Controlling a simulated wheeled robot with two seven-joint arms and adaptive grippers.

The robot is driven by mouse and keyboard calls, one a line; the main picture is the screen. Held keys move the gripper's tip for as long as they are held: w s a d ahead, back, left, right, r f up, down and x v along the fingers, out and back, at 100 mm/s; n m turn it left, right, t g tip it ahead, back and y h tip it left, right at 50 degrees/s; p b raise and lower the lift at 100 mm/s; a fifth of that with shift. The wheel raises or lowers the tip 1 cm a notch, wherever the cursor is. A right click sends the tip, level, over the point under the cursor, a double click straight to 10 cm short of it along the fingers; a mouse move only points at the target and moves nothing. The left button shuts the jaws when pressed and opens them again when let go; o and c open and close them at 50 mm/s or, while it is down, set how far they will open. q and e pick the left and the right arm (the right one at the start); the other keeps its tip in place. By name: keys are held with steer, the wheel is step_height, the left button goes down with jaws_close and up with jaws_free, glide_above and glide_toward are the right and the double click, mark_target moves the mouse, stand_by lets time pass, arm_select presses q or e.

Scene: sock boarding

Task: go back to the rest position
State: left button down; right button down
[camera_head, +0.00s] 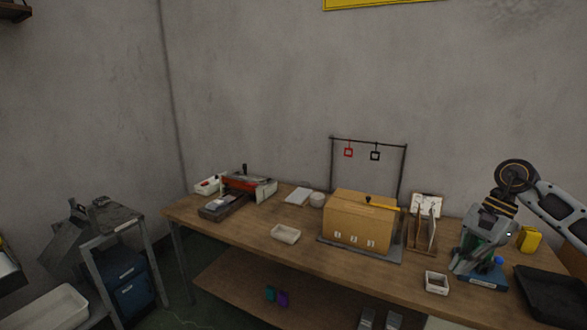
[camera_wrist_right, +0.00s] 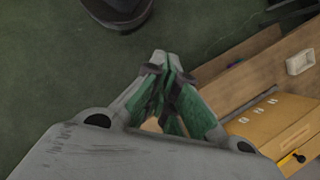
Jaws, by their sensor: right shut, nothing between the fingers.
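My right gripper (camera_head: 468,264) is at the right side of the head view, on an arm that comes in from the right edge. It is in front of the right part of the wooden table (camera_head: 255,233) and partly hides a blue-based item behind it. In the right wrist view its green-padded fingers (camera_wrist_right: 168,85) are together with nothing between them, and the dark green floor lies beyond the tips. My left gripper is not in the head view.
A cardboard box (camera_head: 357,222) stands on a grey board under a dark rack with two small hanging frames. A black tray (camera_head: 552,293) and a yellow block (camera_head: 530,240) are near the right gripper. A white dish (camera_head: 285,234) sits left of the box. A grey stand (camera_head: 105,222) is at left.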

steer(key=w+a+f+m+t+y, duration=0.6)
steer(key=w+a+f+m+y, duration=0.6)
steer(key=f+m, duration=0.25)
steer(key=d+f+m+t+h, duration=0.3)
steer(key=f+m+t+h, duration=0.2)
steer(key=f+m, duration=0.8)
steer(key=d+f+m+t+h, duration=0.2)
steer(key=f+m+t+h, duration=0.2)
steer(key=f+m, duration=0.85)
steer(key=s+d+f+m+g+h, duration=0.1)
steer(key=s+f+m+g+h, duration=0.2)
steer(key=s+f, duration=0.9)
steer(key=s+d+f+m+g+h, duration=0.1)
steer(key=s+f+m+h, duration=0.25)
steer(key=s+f, duration=0.9)
steer(key=s+a+f+m+g, duration=0.2)
steer(key=s+f, duration=0.3)
steer(key=s, duration=0.5)
steer(key=s+a+f+m+g, duration=0.3)
steer(key=s+f, duration=0.3)
steer(key=s, duration=0.4)
steer(key=s+a+f+m+g+h, duration=0.1)
steer(key=s+a+f+m+g, duration=0.1)
steer(key=s+f, duration=0.4)
steer(key=s+m+g, duration=0.1)
steer(key=s+m, duration=0.1)
steer(key=s, duration=0.3)
steer(key=shift+a+f+g, duration=0.25)
steer(key=shift+g, duration=0.05)
